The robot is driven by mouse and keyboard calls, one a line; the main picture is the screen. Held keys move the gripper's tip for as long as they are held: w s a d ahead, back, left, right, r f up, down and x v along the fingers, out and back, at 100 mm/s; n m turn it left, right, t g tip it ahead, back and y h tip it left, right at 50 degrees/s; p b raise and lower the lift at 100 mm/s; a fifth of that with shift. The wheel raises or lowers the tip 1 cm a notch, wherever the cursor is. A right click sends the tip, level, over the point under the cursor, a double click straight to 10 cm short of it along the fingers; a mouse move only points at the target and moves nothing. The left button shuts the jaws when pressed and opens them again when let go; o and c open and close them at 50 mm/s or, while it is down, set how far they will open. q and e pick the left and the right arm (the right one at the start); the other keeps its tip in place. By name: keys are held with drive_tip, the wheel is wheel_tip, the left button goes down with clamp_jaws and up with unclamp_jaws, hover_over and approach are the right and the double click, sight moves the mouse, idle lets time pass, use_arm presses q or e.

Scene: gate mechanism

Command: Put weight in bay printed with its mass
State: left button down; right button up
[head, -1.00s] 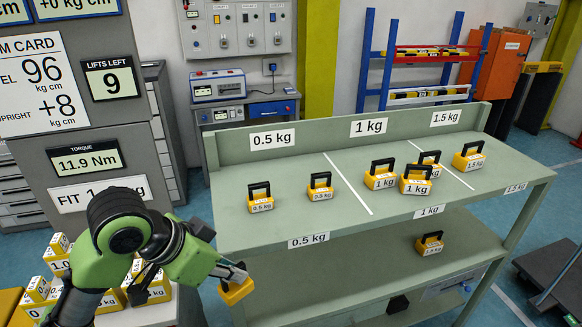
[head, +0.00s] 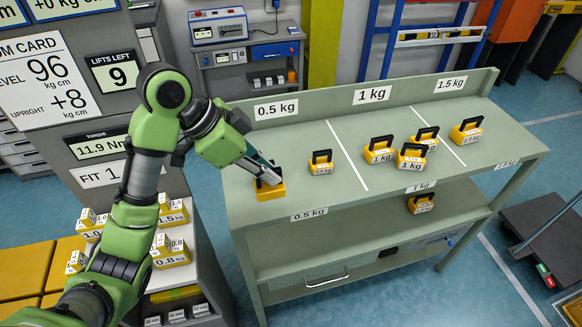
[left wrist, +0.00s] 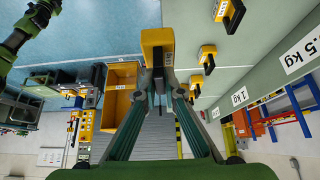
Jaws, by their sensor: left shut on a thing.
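My left gripper (head: 266,177) is shut on a yellow weight (head: 270,191) with a dark handle, at the left part of the bench's 0.5 kg bay (head: 245,207). I cannot tell whether the weight touches the bench. Its mass label is not readable. In the left wrist view the held weight (left wrist: 157,45) hangs between the fingers. A 0.5 kg weight (head: 321,168) stands to its right in the same bay. Several weights stand in and near the 1 kg bay (head: 378,154), and one in the 1.5 kg bay (head: 466,135). My right gripper is not in view.
White lines (head: 347,158) divide the bays, with mass signs along the back board (head: 372,95). Another weight (head: 421,204) sits on the lower shelf. More weights (head: 170,250) stand on a side stand at left. A panel (head: 112,73) reads 9 lifts left.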

use_arm(q)
drive_tip(key=w+d+f+p, duration=0.1)
drive_tip(key=w+f, duration=0.2)
drive_tip(key=w+d+f+p, duration=0.1)
drive_tip(key=w+d+f, duration=0.1)
drive_tip(key=w+f, duration=0.1)
drive_tip(key=w+d+f, duration=0.1)
drive_tip(key=w+f, duration=0.3)
drive_tip(key=shift+d+f+p, duration=0.15)
drive_tip(key=shift+f+p, duration=0.15)
drive_tip(key=shift+p, duration=0.1)
drive_tip(key=shift+f, duration=0.45)
drive_tip(key=c, duration=2.4)
unclamp_jaws()
drive_tip(key=shift+f, duration=0.2)
drive_tip(key=shift+o, duration=1.3)
drive_tip(key=shift+s, duration=0.1)
drive_tip(key=shift+r, duration=0.15)
